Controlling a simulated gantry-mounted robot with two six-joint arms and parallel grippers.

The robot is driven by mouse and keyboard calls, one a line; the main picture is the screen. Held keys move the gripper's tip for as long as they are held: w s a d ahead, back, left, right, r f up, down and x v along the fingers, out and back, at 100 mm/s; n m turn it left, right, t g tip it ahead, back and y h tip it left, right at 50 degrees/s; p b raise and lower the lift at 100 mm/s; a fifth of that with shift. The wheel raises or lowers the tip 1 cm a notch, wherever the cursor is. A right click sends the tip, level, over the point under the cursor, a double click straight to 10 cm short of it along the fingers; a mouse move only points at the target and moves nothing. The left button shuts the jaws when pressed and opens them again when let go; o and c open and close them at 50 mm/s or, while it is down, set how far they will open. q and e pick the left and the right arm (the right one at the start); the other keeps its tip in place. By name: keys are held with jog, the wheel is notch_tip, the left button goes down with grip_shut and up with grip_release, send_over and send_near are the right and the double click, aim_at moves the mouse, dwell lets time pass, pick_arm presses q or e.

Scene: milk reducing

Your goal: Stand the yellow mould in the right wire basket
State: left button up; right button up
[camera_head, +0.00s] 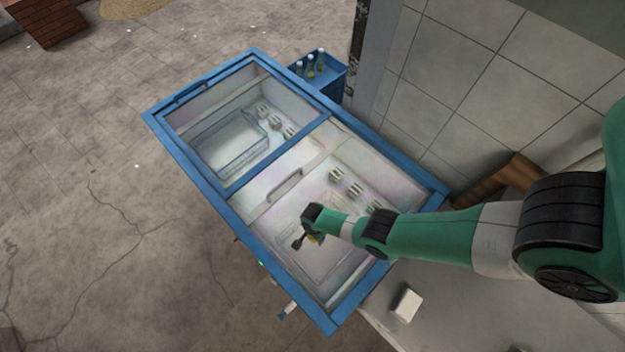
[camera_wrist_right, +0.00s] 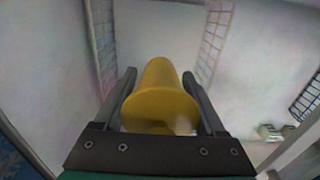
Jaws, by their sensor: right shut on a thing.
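My right gripper (camera_head: 303,240) reaches over the right half of the blue-framed chest. It is shut on the yellow mould (camera_wrist_right: 160,97), which shows between both fingers in the right wrist view. The right wire basket is faint beneath the gripper in the chest; wire mesh sides (camera_wrist_right: 104,38) also show beyond the mould in the wrist view. I cannot tell whether the mould touches the basket. My left gripper is not in view.
Another wire basket (camera_head: 222,146) sits in the chest's left half. Several small pale items (camera_head: 346,182) stand along the chest's back side. A blue box with bottles (camera_head: 317,68) is behind the chest. A white block (camera_head: 407,305) lies on the pale surface at right.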

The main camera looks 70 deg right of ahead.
jog(key=b, duration=0.5)
send_over(328, 244)
notch_tip(328, 244, down, 8)
notch_tip(328, 244, down, 11)
jog(key=b, duration=1)
jog(key=shift+d+r, duration=0.1)
jog(key=shift+r, duration=0.25)
jog(key=shift+f, duration=0.25)
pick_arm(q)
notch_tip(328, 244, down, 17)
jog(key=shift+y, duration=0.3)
pick_arm(e)
jog(key=o, duration=1.4)
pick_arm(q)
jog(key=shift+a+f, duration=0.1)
pick_arm(e)
jog(key=shift+r, duration=0.1)
pick_arm(q)
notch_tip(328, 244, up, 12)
jog(key=p, duration=1.2)
pick_arm(e)
notch_tip(328, 244, up, 12)
jog(key=shift+r, duration=0.15)
